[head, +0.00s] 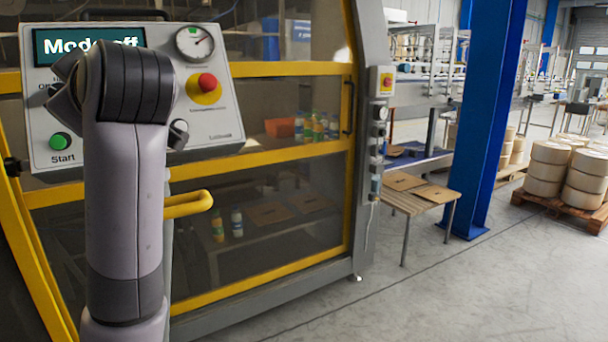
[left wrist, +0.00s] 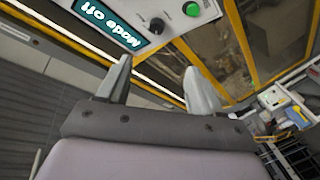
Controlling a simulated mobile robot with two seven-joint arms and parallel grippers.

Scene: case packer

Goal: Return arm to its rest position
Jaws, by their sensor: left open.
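My left arm (head: 125,220) rises in front of the control panel (head: 220,110) in the head view and hides part of it. The left gripper itself is hidden there. In the left wrist view my left gripper (left wrist: 158,75) shows two grey fingers spread apart with nothing between them. The panel (left wrist: 172,12) is beyond the fingertips, with its screen reading "Mode off" and a green button. In the head view the panel also has a green Start button (head: 61,141), a red emergency button (head: 207,83) and a gauge (head: 195,43). My right gripper is in neither view.
A yellow-framed machine with clear doors stands behind the panel, its yellow handle (head: 188,204) sticking out close to my arm. A small table (head: 412,200), a blue column (head: 484,120) and pallets of rolls (head: 565,170) stand right. The floor front right is clear.

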